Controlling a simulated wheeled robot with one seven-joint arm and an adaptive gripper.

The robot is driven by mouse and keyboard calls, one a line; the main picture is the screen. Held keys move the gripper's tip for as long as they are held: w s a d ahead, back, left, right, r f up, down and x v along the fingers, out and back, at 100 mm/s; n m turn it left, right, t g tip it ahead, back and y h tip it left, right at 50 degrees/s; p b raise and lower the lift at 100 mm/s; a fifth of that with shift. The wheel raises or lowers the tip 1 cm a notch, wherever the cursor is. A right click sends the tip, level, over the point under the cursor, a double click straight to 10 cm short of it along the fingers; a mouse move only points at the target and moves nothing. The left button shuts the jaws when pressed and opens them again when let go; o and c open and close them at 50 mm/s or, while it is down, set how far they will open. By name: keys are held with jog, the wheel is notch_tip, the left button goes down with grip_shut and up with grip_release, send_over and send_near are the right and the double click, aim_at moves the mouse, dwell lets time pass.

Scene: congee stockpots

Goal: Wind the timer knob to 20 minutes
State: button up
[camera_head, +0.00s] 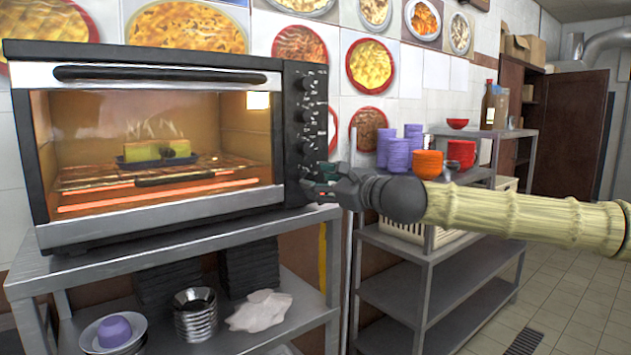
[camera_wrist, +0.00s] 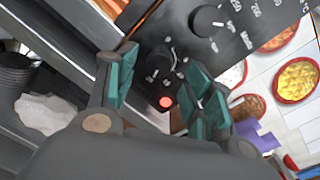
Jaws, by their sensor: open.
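A black toaster oven (camera_head: 150,78) has a column of dark round knobs (camera_head: 308,115) on its right-hand panel. In the wrist view, the lowest knob (camera_wrist: 158,63) has a pale pointer line and white dial marks around it. A lit red lamp (camera_wrist: 166,102) is just below it. My gripper (camera_wrist: 162,64) is open, with one teal-padded finger on each side of this knob. Gaps show, and I cannot tell any contact. In the head view my gripper (camera_head: 322,183) is at the panel's lower end and hides that knob.
The oven stands on a metal rack (camera_head: 180,245) with bowls below. A second shelf (camera_head: 430,250) with stacked purple and orange bowls (camera_head: 429,164) is right, behind my arm. The oven glows inside.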

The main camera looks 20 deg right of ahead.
jog(key=v, duration=0.9)
dwell(0.7)
